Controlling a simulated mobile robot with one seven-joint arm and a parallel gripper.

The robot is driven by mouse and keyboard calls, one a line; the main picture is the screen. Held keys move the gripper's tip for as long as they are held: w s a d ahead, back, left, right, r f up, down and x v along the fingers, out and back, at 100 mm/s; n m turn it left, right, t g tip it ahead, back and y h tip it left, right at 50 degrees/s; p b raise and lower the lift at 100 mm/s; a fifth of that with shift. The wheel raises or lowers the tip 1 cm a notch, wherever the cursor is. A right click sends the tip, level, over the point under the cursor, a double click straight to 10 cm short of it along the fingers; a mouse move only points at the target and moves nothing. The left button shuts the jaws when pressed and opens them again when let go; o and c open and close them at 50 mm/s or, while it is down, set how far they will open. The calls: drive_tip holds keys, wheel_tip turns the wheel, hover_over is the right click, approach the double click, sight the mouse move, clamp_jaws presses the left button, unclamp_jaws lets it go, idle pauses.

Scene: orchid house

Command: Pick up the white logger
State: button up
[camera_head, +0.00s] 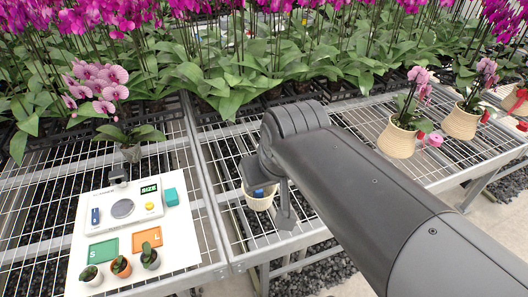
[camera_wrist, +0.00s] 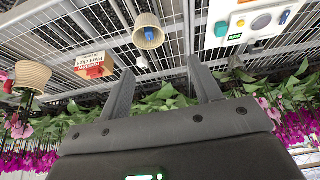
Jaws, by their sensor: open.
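A small white object (camera_wrist: 142,62), which may be the white logger, shows in the wrist view on the mesh bench between the cream basket and the leaves. It is too small to make out markings. In the head view I cannot find it; my arm covers part of the bench there. My gripper (camera_wrist: 162,72) is open and empty in the wrist view, its two fingers wide apart, with the white object seen between them but apart from them. In the head view my gripper (camera_head: 284,205) is partly hidden by my arm, beside the basket.
A cream basket (camera_head: 258,203) holds something blue. A white board (camera_head: 186,240) at left carries a device with a SIZE screen (camera_head: 149,189), green and orange trays and small pots. Potted orchids (camera_head: 396,140) stand at right. A red-and-white labelled box (camera_wrist: 95,65) sits near the basket.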

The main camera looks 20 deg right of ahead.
drive_tip(key=w+d+f+n+g, duration=0.1)
drive_tip(key=w+d+g, duration=0.15)
drive_tip(key=w, duration=1.15)
drive_tip(key=w+d+f+g, duration=0.1)
drive_tip(key=w+d, duration=0.3)
drive_tip(key=w, duration=1)
drive_tip(key=shift+n+g, duration=0.7)
drive_tip(key=shift+g, duration=0.25)
drive_tip(key=w+d+f, duration=0.3)
drive_tip(key=w+f, duration=0.2)
drive_tip(key=f, duration=0.2)
drive_tip(key=w+d+f, duration=0.3)
drive_tip(key=w+f, duration=0.3)
drive_tip(key=f, duration=0.1)
drive_tip(key=w+d+f, duration=0.3)
drive_tip(key=w+f, duration=0.2)
drive_tip(key=f, duration=0.2)
drive_tip(key=shift+w+d+f, duration=0.15)
drive_tip(key=shift+w+f, duration=0.1)
drive_tip(key=f, duration=1.1)
drive_tip(key=shift+d+f, duration=0.1)
drive_tip(key=shift+d, duration=0.15)
drive_tip(key=c, duration=1.1)
drive_tip(key=shift+r, duration=0.2)
